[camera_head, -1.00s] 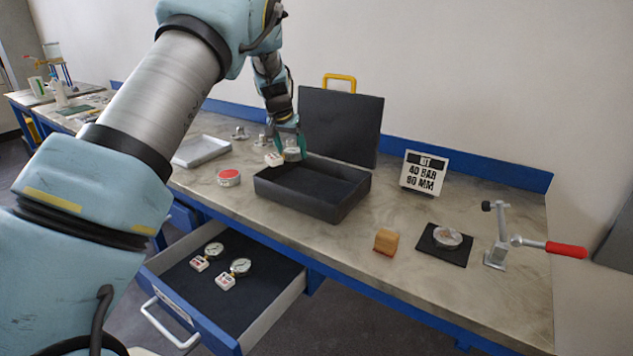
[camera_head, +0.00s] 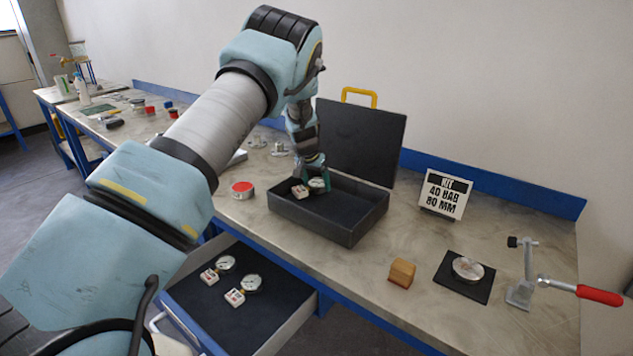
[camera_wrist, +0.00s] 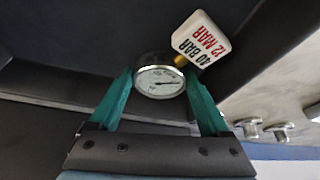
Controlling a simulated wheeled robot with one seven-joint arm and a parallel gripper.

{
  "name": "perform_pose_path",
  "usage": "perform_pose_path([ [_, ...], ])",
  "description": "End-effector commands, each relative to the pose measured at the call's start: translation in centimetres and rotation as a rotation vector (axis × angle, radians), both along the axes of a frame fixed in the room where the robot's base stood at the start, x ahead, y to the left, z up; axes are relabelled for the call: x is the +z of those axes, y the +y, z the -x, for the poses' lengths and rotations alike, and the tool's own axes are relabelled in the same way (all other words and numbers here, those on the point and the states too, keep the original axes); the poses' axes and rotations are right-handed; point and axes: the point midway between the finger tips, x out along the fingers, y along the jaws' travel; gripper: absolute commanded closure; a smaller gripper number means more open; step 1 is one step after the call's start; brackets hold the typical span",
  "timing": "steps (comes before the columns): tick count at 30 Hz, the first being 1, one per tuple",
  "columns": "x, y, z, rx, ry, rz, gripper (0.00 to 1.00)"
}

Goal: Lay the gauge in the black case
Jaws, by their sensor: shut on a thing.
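The black case (camera_head: 352,232) stands open on the bench, its lid (camera_head: 362,140) upright at the back. My gripper (camera_head: 314,175) is inside the left part of the case opening. It is shut on a gauge (camera_head: 317,184) with a round white dial and a white tag (camera_head: 300,191). In the wrist view the green fingers sit on both sides of the gauge (camera_wrist: 160,82), and its tag (camera_wrist: 201,39) reads 40 BAR, 12 MAR. Dark case lining fills much of that view. I cannot tell whether the gauge touches the case floor.
A sign (camera_head: 444,193) reads KIT 40 BAR 80 MM. An open drawer (camera_head: 285,318) below holds two tagged gauges. A red-topped tin (camera_head: 242,190), a wooden block (camera_head: 401,272), a disc on a black pad (camera_head: 467,270) and a red-handled clamp (camera_head: 525,285) stand around the case.

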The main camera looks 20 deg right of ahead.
Motion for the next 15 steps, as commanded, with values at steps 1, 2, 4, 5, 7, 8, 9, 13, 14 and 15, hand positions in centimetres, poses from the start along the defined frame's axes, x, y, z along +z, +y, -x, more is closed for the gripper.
perform_pose_path([
  [1,-0.35,0.02,-0.01,0.0,0.001,-0.001,0.94],
  [2,-0.59,0.01,0.0,-0.001,0.0,0.0,0.94],
  [4,-0.84,-0.02,0.0,0.0,-0.001,0.001,0.94],
  [5,-0.84,-0.03,-0.01,-0.001,-0.001,0.001,0.94],
  [7,-0.83,-0.03,-0.01,-0.001,-0.002,0.001,0.94],
  [8,-0.83,-0.03,-0.01,-0.001,-0.002,0.001,0.94],
  [9,-0.85,-0.02,-0.02,-0.001,-0.001,0.001,0.94],
  [13,-1.26,-0.04,-0.01,-0.001,-0.002,0.001,0.94],
  [14,-1.29,-0.02,0.02,-0.001,0.0,0.001,0.19],
  [15,-1.18,-0.02,0.02,-0.001,-0.001,0.001,0.14],
])
